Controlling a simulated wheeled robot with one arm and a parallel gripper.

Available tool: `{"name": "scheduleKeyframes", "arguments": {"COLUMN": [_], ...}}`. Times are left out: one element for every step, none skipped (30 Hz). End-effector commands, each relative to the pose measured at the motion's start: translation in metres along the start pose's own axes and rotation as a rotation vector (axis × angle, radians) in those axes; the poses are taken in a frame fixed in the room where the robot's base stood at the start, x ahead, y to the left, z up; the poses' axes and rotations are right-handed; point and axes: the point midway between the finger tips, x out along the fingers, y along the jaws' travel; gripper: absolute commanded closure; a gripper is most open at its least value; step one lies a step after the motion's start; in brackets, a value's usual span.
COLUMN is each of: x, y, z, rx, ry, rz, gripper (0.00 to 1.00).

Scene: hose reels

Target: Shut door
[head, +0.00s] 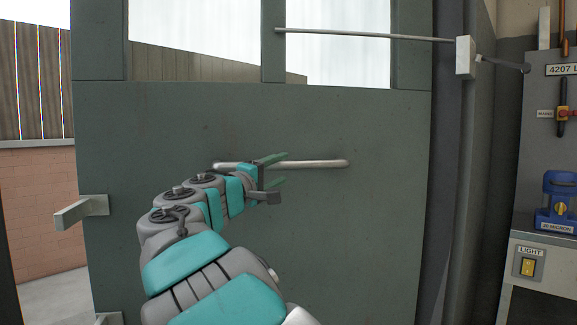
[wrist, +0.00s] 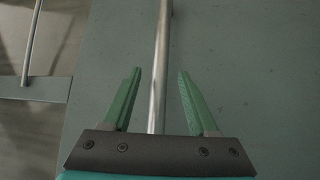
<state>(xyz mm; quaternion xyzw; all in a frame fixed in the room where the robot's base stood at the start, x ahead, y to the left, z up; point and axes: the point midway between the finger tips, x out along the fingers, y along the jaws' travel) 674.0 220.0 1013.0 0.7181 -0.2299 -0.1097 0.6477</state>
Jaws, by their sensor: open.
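The door (head: 350,220) is a grey-green panel with windows in its upper part, and it fills the middle of the head view. Its left edge stands clear of the frame, with brick wall and floor showing beyond it. A horizontal metal bar handle (head: 325,163) runs across the door's middle. My gripper (head: 284,168) is at the left part of this bar, with green fingers above and below it. In the wrist view the bar (wrist: 160,60) passes between the two open fingers (wrist: 157,88). I cannot tell whether either finger touches it.
A thin rod (head: 365,34) runs from the door's top to a bracket (head: 465,57) at the right. A pale block (head: 82,212) sticks out at the door's left edge. A panel with a light switch (head: 527,267) and a blue unit (head: 558,203) stand at the right.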

Motion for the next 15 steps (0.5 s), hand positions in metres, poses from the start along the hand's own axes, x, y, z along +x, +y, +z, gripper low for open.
{"name": "scheduleKeyframes", "arguments": {"x": [0.01, 0.014, 0.02, 0.024, 0.028, 0.034, 0.037, 0.04, 0.043, 0.045, 0.046, 0.048, 0.049, 0.049, 0.05], "y": [0.0, 0.001, 0.001, 0.001, 0.001, 0.0, 0.0, 0.0, 0.0, -0.001, -0.001, -0.001, -0.001, -0.001, -0.001], "z": [0.0, 0.0, 0.0, 0.0, 0.0, 0.0, 0.0, 0.0, 0.0, 0.0, 0.0, 0.0, 0.0, 0.0, 0.001], "rx": [0.002, 0.002, 0.003, 0.003, 0.003, 0.003, 0.002, 0.001, 0.0, 0.0, 0.0, 0.0, 0.0, 0.0, 0.0], "ry": [-0.001, -0.001, 0.0, 0.0, 0.0, 0.0, 0.0, 0.001, 0.001, 0.001, 0.001, 0.0, 0.0, 0.0, 0.0], "rz": [-0.004, -0.003, -0.002, -0.002, -0.002, -0.004, -0.004, -0.003, -0.003, -0.003, -0.003, -0.003, -0.003, -0.003, -0.003], "gripper": [0.41, 0.41, 0.41, 0.41, 0.41, 0.41, 0.41, 0.41, 0.41, 0.41, 0.41, 0.41, 0.41, 0.41, 0.41]}}
